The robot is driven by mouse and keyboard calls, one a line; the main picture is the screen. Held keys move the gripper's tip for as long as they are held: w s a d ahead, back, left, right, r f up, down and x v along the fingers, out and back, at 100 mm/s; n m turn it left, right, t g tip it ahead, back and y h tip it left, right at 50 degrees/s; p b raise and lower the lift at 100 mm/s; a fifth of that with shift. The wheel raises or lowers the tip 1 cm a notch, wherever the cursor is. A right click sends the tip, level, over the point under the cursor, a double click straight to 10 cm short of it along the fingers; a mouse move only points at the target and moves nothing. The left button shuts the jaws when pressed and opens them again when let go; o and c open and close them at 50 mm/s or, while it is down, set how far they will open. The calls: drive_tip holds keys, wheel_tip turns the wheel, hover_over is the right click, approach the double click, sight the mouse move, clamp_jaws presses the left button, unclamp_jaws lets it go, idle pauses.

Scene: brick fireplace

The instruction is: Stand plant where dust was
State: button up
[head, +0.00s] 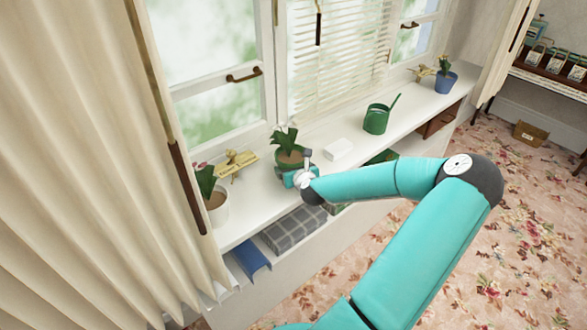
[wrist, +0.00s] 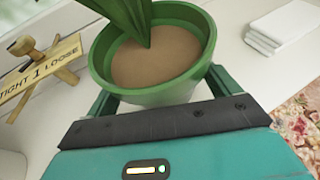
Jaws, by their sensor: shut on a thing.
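A leafy plant in a green pot (head: 290,158) is at the white window sill (head: 328,172), and the pot with its brown soil (wrist: 155,65) fills the upper middle of the wrist view. My gripper (head: 294,176) is shut on this pot from the room side. In the wrist view my gripper's fingers (wrist: 160,88) lie on either side of the pot, with their tips hidden by it. The pot looks upright. I cannot tell whether its base touches the sill. I can make out no dust on the sill.
A white stack (head: 338,149) lies right of the pot, then a green watering can (head: 376,119) and a blue potted plant (head: 445,80). On the left are a wooden sign (head: 236,163) and a white potted plant (head: 215,205). Below is a shelf with a grey checked box (head: 295,230).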

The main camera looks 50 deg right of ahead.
drive_tip(key=shift+f, duration=0.15)
drive_tip(key=o, duration=1.1)
drive_tip(key=shift+o, duration=0.2)
drive_tip(key=shift+r, duration=0.2)
drive_tip(key=v, duration=1.2)
drive_tip(key=shift+f, duration=0.1)
